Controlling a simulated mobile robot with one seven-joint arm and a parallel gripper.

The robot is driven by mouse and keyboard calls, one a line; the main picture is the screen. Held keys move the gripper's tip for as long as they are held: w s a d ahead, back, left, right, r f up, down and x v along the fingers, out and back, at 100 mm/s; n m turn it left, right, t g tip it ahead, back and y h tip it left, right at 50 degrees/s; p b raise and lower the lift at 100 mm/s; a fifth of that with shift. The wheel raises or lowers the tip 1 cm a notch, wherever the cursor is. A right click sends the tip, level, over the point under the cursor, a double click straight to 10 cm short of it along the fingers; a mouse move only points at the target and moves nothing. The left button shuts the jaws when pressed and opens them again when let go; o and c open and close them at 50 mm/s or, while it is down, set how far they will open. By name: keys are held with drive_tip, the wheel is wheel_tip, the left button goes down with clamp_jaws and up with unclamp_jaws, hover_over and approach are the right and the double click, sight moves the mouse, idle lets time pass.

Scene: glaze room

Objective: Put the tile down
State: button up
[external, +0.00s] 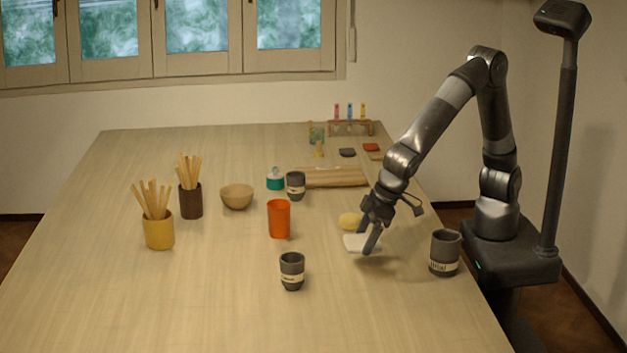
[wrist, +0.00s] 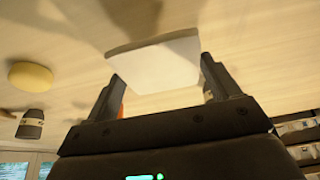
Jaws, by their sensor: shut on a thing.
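The pale, white tile (external: 355,243) is between the two fingers of my gripper (external: 368,246), low over the right half of the table. In the wrist view the tile (wrist: 155,62) spans the gap between the fingertips of my gripper (wrist: 158,72), which is shut on its edges. A shadow lies on the table near it. I cannot tell whether its underside touches the table or hangs slightly above it.
A yellow sponge-like piece (external: 350,221) lies just behind the tile. An orange cup (external: 279,219) and a dark cup (external: 292,271) stand to the left; a larger dark cup (external: 445,253) stands to the right. The table front (external: 180,310) is clear.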

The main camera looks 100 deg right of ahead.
sight(366, 267)
drive_tip(key=shift+a+f, duration=0.45)
drive_tip(key=shift+a, duration=0.25)
drive_tip(key=shift+f, duration=2)
drive_tip(key=shift+f, duration=0.1)
drive_tip(key=o, duration=1)
drive_tip(key=v, duration=1.2)
drive_tip(key=shift+s, duration=0.1)
